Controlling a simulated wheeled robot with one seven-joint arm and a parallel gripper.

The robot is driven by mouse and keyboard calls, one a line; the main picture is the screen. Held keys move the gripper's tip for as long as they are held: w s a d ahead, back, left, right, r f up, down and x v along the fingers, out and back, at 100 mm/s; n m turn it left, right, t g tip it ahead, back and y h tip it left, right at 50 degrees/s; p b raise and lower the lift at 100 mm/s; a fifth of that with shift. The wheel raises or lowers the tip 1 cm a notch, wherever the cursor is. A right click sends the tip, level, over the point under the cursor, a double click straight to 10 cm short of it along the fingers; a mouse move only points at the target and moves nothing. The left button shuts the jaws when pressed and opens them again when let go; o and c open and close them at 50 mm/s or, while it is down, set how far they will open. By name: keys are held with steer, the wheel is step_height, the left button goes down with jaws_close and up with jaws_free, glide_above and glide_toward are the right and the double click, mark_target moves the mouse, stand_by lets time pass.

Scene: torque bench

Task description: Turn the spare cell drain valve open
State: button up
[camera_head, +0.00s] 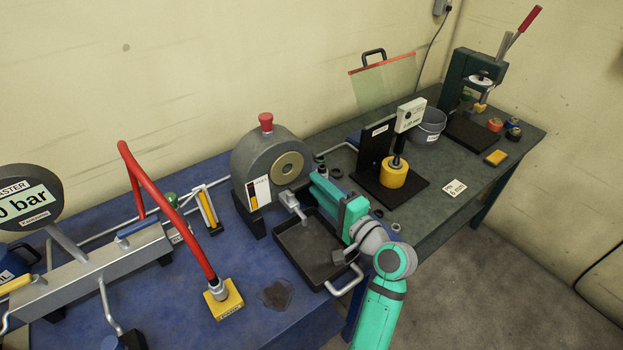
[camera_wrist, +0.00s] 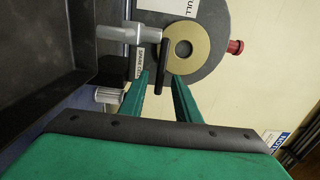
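The spare cell (camera_head: 262,152) is a grey rounded housing with a brass disc and a red knob on top, standing behind a dark tray. A silver drain pipe (camera_head: 291,203) sticks out of its front; in the wrist view the pipe (camera_wrist: 125,33) ends by a thin black lever (camera_wrist: 159,80), which looks like the valve handle. My gripper (camera_wrist: 161,73) is open, with one green finger on each side of the lever and visible gaps. A label by the left fingertip seems to read "SPARE CELL". In the head view my gripper (camera_head: 314,180) is beside the cell, its fingertips unclear.
The dark tray (camera_head: 296,247) with a metal handle sits below the pipe, close to my arm. A red bent bar (camera_head: 170,200) on a yellow block stands left. A black stand (camera_head: 375,150) with a yellow cylinder stands right. A dark stain (camera_head: 276,295) marks the blue mat.

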steer(key=shift+x, duration=1.85)
steer(key=shift+c, duration=0.3)
jaws_close()
